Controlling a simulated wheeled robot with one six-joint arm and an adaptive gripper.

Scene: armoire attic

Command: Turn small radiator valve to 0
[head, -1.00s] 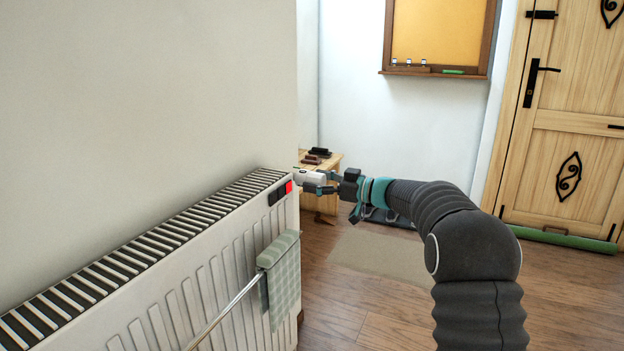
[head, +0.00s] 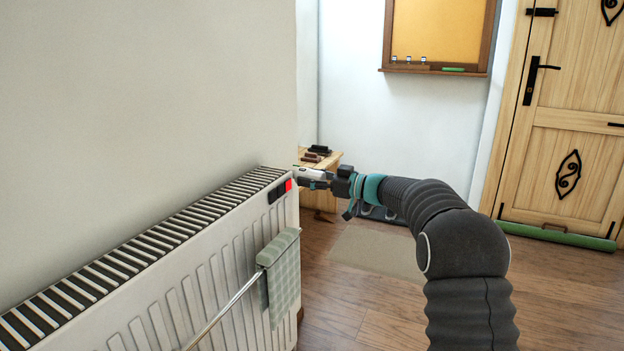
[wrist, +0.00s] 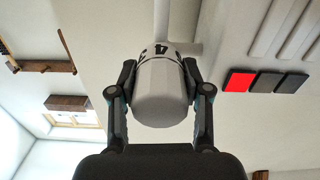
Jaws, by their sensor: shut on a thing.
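The small radiator valve (wrist: 160,95) is a white rounded knob with dark markings on its collar, at the middle of the wrist view. In the head view the valve (head: 300,172) shows only in part at the right end of the radiator. My gripper (wrist: 160,85) has a finger on each side of the knob and is shut on it. In the head view my gripper (head: 318,179) reaches the valve from the right. I cannot read the valve's setting for sure.
The white radiator (head: 225,255) has a red and two dark switches near its end. A checked towel (head: 283,270) hangs from its rail. A wooden bench (head: 330,162) with dark objects stands behind the gripper. A mat (head: 380,250) lies on the floor.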

